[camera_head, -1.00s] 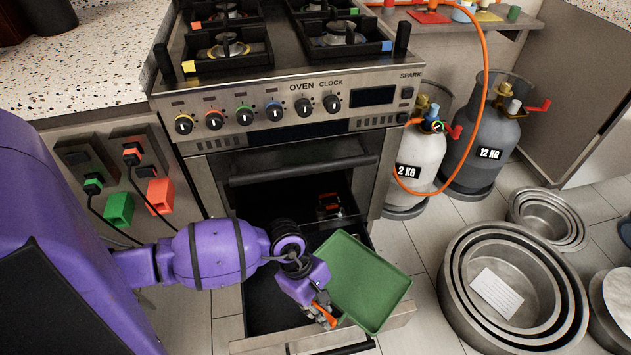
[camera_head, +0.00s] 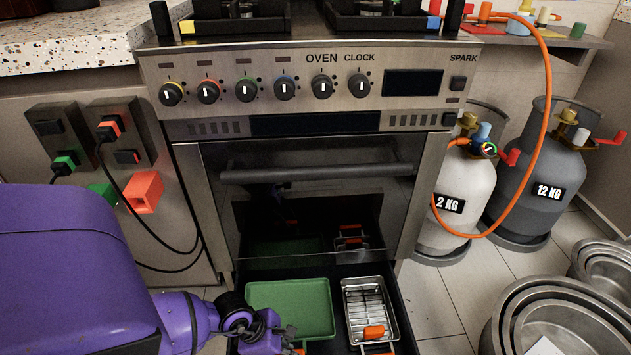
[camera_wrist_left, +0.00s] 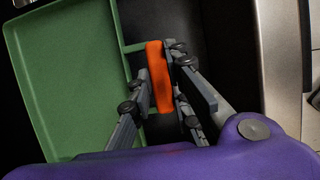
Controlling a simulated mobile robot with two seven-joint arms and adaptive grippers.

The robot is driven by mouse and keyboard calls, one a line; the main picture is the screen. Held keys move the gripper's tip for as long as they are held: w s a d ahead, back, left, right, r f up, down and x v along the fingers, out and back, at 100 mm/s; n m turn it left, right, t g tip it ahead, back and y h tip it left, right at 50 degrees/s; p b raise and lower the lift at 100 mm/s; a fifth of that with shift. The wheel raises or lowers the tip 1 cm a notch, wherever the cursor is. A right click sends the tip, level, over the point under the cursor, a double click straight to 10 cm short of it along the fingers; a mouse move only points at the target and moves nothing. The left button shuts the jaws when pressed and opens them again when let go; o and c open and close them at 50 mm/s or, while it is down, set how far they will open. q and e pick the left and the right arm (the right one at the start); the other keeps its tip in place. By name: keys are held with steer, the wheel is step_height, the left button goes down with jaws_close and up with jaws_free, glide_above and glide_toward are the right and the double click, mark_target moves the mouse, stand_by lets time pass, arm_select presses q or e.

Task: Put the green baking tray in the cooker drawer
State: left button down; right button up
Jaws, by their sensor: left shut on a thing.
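The green baking tray (camera_head: 291,307) lies about level within the open cooker drawer (camera_head: 404,318), in its left part. Whether it rests on the drawer floor I cannot tell. In the left wrist view, the tray (camera_wrist_left: 62,75) has a green frame with an orange grip (camera_wrist_left: 158,76). My left gripper (camera_wrist_left: 160,88) is shut on that orange grip. In the head view, my left gripper (camera_head: 284,338) is at the tray's near edge, low in the picture. The drawer's front is cut off by the picture edge. My right gripper is not in view.
A metal tray with a rack (camera_head: 368,308) and orange grip sits in the drawer, right of the green tray. The oven door (camera_head: 315,190) stands above the drawer. Gas bottles (camera_head: 463,200) and nested round tins (camera_head: 560,320) are on the floor at right.

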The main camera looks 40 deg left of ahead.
arm_select(q)
step_height(320, 180, down, 3)
steer(key=shift+r+b, duration=0.15)
steer(key=shift+b, duration=0.35)
step_height(320, 180, down, 5)
steer(key=b, duration=0.2)
steer(key=shift+s+r+b, duration=0.1)
steer(key=shift+r+b, duration=0.1)
steer(key=shift+b, duration=0.1)
steer(key=c, duration=1.8)
jaws_free()
steer(key=shift+o, duration=0.8)
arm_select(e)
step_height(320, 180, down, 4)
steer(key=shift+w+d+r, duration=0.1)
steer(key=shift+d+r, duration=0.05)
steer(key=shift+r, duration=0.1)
arm_select(q)
steer(key=p+v, duration=0.5)
steer(key=v, duration=0.7)
steer(key=shift+p, duration=0.4)
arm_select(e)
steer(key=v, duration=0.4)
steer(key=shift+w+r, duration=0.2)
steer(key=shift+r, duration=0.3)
